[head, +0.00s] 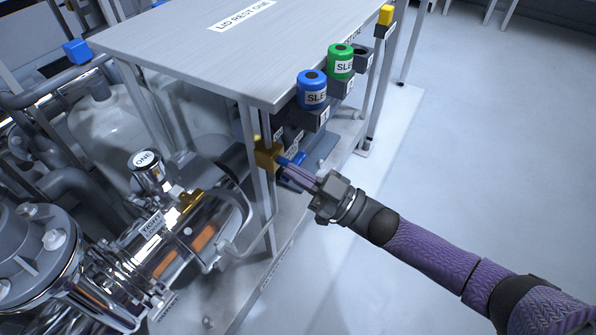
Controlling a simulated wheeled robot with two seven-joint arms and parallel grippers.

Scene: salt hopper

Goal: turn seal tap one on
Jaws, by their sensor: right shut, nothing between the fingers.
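My right gripper (287,163) reaches in from the lower right with its fingers shut and nothing held. Its fingertips are at a small brass-coloured tap body (267,156) on the front leg of the metal table. A blue part (297,160), possibly the tap's handle, shows right beside the fingers. Whether the fingers touch it is unclear. I cannot read a label on this tap, and the fingers partly hide it. My left gripper is not in view.
A metal table (190,45) marked "LID REST ONE" stands above the tap. A blue sleeve (312,90) and a green sleeve (340,62) sit in holders on its side. Shiny pipework with a knob marked "ONE" (146,162) fills the left. Floor at right is clear.

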